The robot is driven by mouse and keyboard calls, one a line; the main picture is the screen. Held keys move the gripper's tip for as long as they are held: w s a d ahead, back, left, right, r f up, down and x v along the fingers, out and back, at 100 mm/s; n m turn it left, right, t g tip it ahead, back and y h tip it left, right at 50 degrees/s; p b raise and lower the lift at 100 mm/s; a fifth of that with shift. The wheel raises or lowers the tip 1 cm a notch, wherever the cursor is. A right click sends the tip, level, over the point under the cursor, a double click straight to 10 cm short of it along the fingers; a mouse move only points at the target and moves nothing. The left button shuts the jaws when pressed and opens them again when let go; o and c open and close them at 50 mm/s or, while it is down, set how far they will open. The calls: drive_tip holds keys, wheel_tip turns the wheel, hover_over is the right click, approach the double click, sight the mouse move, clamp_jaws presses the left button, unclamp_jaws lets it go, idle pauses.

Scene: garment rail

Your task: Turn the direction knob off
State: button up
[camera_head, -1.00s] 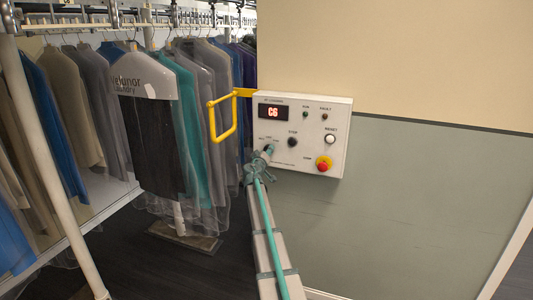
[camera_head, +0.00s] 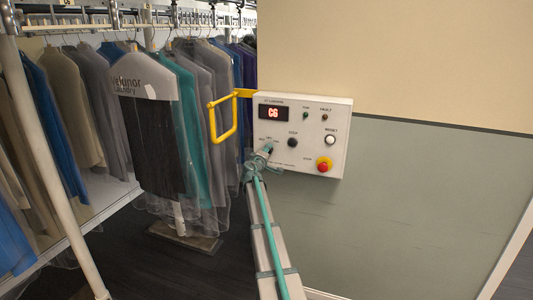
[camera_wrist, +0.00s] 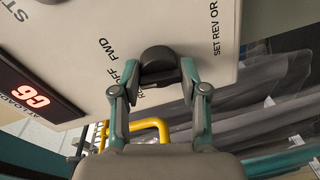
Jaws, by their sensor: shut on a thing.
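The direction knob (camera_wrist: 158,60) is dark and round and sits on the white control panel (camera_wrist: 190,20). FWD and OFF labels show beside it in the wrist view, and a third label is partly covered by a finger. My gripper (camera_wrist: 155,82) is shut on the knob, one finger on each side. Which label the knob points to cannot be told. In the head view my gripper (camera_head: 265,153) is at the panel's lower left and largely hides the knob.
A yellow bar (camera_head: 215,122) juts out left of the panel. Bagged garments (camera_head: 185,130) hang further left.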

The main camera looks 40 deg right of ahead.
drive_tip(key=shift+r+n, duration=0.2)
drive_tip(key=shift+n, duration=0.4)
drive_tip(key=o, duration=1.1)
drive_tip(key=shift+d, duration=0.1)
drive_tip(key=shift+s, duration=0.1)
drive_tip(key=v, duration=1.2)
